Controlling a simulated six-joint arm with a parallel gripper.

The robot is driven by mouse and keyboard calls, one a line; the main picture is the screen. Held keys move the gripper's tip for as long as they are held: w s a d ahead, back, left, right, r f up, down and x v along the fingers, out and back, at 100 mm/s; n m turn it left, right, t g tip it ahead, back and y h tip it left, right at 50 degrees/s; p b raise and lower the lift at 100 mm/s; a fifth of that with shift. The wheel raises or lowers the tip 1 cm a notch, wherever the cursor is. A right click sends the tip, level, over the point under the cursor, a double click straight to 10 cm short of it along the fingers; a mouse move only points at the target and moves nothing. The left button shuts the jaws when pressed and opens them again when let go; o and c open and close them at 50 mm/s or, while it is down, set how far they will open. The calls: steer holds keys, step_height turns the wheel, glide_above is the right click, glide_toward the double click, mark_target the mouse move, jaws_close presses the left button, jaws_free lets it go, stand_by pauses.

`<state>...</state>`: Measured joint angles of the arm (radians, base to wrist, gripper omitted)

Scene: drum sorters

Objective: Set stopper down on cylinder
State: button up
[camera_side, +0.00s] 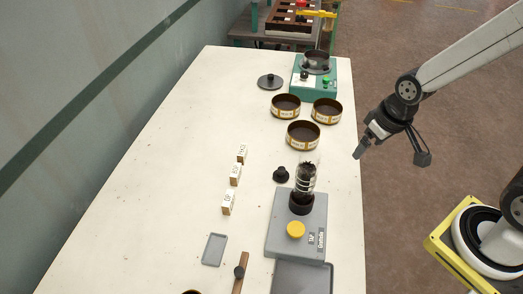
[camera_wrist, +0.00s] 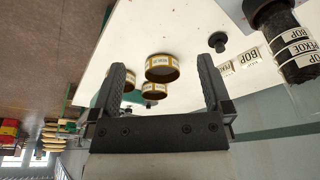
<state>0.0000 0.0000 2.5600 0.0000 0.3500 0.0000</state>
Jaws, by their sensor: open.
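The stopper (camera_side: 281,174) is a small black knobbed piece standing on the white table, just left of the cylinder. It also shows in the wrist view (camera_wrist: 218,41). The cylinder (camera_side: 306,178) is clear, holds dark material, and stands upright in a black collar on a grey machine. In the wrist view the cylinder (camera_wrist: 290,48) is at the upper right, with label bands on it. My gripper (camera_side: 361,148) is open and empty, out past the table's right edge and apart from both. Its two fingers (camera_wrist: 162,80) show spread in the wrist view.
Three round sieves, one here (camera_side: 303,136), lie beyond the cylinder. A green machine (camera_side: 300,82) and a dark lid (camera_side: 270,81) are at the far end. Small label blocks (camera_side: 235,175) stand left. The table's left side is clear.

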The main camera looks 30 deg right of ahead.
steer(key=c, duration=0.4)
steer(key=shift+o, duration=0.2)
